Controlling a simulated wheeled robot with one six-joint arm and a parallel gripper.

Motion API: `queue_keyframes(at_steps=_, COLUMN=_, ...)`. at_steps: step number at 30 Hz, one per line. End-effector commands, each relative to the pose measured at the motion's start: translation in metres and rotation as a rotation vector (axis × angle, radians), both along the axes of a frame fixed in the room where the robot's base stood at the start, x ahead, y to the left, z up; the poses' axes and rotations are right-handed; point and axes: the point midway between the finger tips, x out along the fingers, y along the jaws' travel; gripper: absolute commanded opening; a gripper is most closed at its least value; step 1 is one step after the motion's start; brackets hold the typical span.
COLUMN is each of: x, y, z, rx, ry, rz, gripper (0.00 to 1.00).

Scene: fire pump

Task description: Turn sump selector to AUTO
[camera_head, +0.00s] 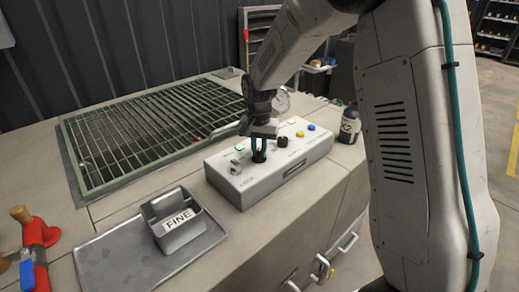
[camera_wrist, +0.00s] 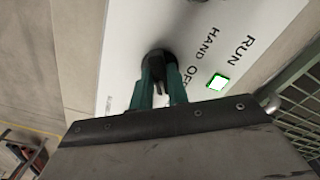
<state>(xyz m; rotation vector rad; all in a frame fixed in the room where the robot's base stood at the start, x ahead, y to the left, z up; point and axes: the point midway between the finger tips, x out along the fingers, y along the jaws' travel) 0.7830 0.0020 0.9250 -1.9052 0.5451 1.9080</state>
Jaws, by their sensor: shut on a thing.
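The grey control box (camera_head: 290,165) sits on the counter beside the grate. The sump selector is a black round knob (camera_head: 259,156) on its top face; it also shows in the wrist view (camera_wrist: 158,62). My gripper (camera_head: 259,147) points down over the knob, and its two green fingers (camera_wrist: 162,85) are shut on it. In the wrist view the labels HAND and OFF (camera_wrist: 192,66) and RUN are printed beside the knob. A lit green indicator (camera_wrist: 218,82) is near RUN. The AUTO label is not readable, and the fingers hide part of the knob.
A second black knob (camera_head: 282,141) and yellow and blue buttons (camera_head: 311,127) are on the same box. A tray with a FINE container (camera_head: 180,222) is at front left. A green-framed grate (camera_head: 140,130) lies behind. A dark bottle (camera_head: 349,125) stands right of the box.

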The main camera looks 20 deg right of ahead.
Motion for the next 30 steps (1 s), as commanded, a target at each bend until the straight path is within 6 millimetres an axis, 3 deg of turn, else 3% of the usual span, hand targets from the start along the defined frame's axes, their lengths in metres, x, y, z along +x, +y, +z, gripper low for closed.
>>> queue_keyframes(at_steps=10, x=0.0030, y=0.0000, z=0.0026, rx=0.001, ry=-0.010, rz=-0.103, gripper=0.00)
queue_keyframes(at_steps=24, x=0.0032, y=0.0000, z=0.0028, rx=0.001, ry=-0.010, rz=-0.115, gripper=0.00)
queue_keyframes(at_steps=25, x=0.0032, y=0.0000, z=0.0028, rx=0.001, ry=-0.010, rz=-0.115, gripper=0.25)
queue_keyframes(at_steps=26, x=0.0030, y=0.0000, z=0.0027, rx=0.001, ry=-0.010, rz=-0.114, gripper=0.33)
queue_keyframes(at_steps=27, x=0.0027, y=0.0000, z=0.0024, rx=0.000, ry=-0.009, rz=-0.114, gripper=0.38)
queue_keyframes(at_steps=30, x=0.0019, y=0.0001, z=0.0017, rx=0.001, ry=-0.006, rz=-0.114, gripper=0.38)
